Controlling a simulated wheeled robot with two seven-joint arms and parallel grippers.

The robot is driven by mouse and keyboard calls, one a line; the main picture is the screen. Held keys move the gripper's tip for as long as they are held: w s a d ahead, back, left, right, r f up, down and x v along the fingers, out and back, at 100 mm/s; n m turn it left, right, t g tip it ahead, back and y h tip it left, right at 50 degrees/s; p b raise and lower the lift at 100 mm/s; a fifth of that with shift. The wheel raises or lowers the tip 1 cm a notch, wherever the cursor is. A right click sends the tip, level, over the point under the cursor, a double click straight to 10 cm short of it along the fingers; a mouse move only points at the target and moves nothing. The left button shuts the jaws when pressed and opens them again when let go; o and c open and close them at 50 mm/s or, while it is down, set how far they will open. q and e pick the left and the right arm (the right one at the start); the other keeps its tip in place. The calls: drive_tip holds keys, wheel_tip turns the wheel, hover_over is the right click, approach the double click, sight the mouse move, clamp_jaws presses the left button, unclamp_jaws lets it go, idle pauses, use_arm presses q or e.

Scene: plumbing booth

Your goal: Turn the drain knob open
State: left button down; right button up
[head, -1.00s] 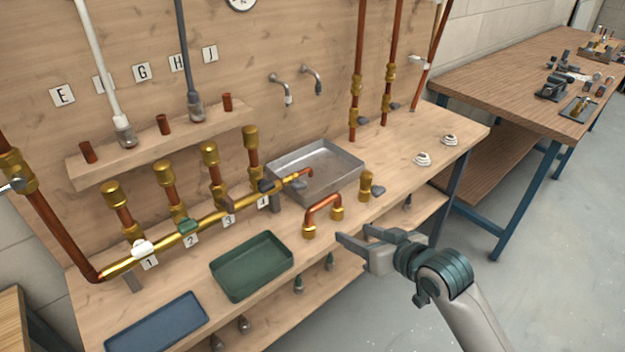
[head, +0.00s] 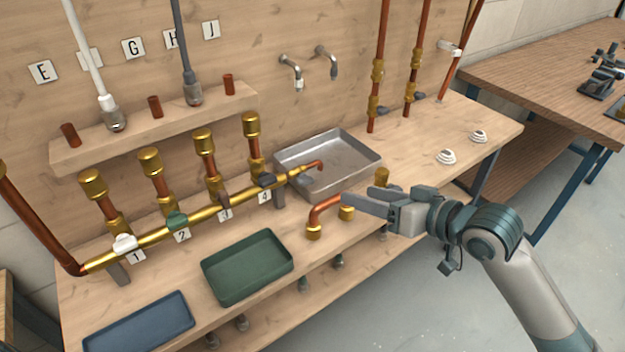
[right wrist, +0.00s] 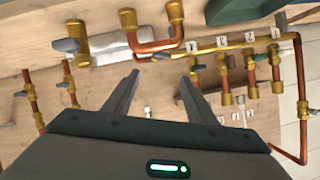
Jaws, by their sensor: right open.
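A brass manifold (head: 206,213) runs along the bench with a white knob (head: 125,243), a green knob (head: 177,221) and dark knobs near labels 3 and 4 (head: 264,181). Its right end has a copper spout (head: 313,165) over a grey metal tray (head: 352,168). I cannot tell for sure which knob is the drain knob. A brass fitting (head: 382,175) stands behind my right gripper; the right wrist view shows a grey lever (right wrist: 66,45) beside a brass fitting. My right gripper (head: 358,194) is open and empty above the bench's front edge, apart from the knobs. My left gripper is out of view.
A bent copper pipe (head: 322,208) with brass ends stands just left of my right gripper. A green tray (head: 247,268) and a blue tray (head: 139,322) lie at the front left. Vertical copper pipes (head: 382,50) rise at the back. The bench's right end is mostly clear.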

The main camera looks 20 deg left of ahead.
sight(308, 179)
drive_tip(key=p+x, duration=0.1)
drive_tip(key=x, duration=1.6)
drive_tip(key=shift+f, duration=0.1)
drive_tip(key=c, duration=1.1)
